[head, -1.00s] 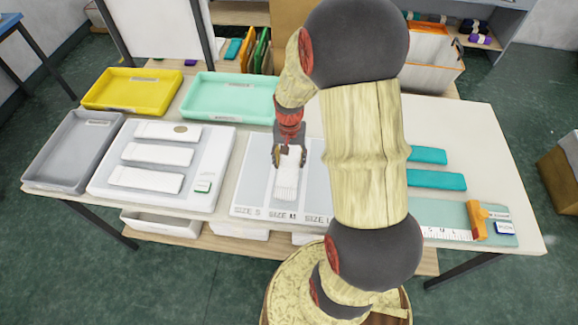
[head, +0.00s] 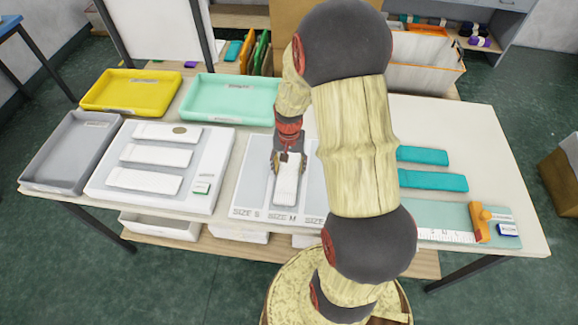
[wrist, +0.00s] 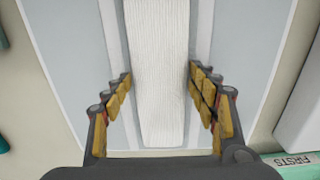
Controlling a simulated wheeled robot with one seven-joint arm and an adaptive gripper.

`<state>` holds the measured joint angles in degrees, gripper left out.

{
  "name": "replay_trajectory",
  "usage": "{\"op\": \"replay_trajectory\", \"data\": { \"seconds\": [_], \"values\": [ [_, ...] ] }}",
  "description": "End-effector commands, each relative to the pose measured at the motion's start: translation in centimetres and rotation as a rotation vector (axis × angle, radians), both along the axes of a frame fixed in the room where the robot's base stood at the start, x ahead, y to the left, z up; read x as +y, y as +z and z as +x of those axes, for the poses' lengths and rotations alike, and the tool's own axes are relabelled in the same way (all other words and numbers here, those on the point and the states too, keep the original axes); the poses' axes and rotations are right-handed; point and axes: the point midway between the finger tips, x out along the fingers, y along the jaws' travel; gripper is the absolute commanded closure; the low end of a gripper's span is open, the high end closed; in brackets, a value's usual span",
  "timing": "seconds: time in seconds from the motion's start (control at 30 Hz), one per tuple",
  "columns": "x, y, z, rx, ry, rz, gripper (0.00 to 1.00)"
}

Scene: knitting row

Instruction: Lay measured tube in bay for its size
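The white ribbed tube (head: 287,184) lies lengthwise along the middle bay of the sizing board (head: 247,190), above the label SIZE M. In the wrist view the tube (wrist: 160,75) runs straight between my fingers, over the blue-grey bay strip. My gripper (head: 289,161) is low over the tube's far end. In the wrist view my gripper (wrist: 160,80) is open, with a finger on each side of the tube and narrow gaps beside it. The SIZE S bay is bare. My arm hides most of the bay on the right.
Left of the board, a white panel (head: 210,170) carries several white tubes. At right are teal pieces (head: 432,181) and a measuring ruler (head: 445,236) with an orange stop (head: 480,222).

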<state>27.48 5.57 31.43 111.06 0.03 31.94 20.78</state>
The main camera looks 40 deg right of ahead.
Motion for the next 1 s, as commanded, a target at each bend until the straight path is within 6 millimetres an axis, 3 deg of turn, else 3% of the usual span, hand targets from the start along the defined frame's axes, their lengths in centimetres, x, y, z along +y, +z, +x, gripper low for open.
{"op": "replay_trajectory", "data": {
  "seconds": [0.17,0.57,1.0],
  "values": [
    [0.0,0.0,0.0,0.000,0.000,0.000,0.30],
    [0.0,0.8,0.1,-0.002,0.000,-0.001,0.30],
    [0.0,9.2,0.1,-0.003,0.000,-0.002,0.30]
  ]
}}
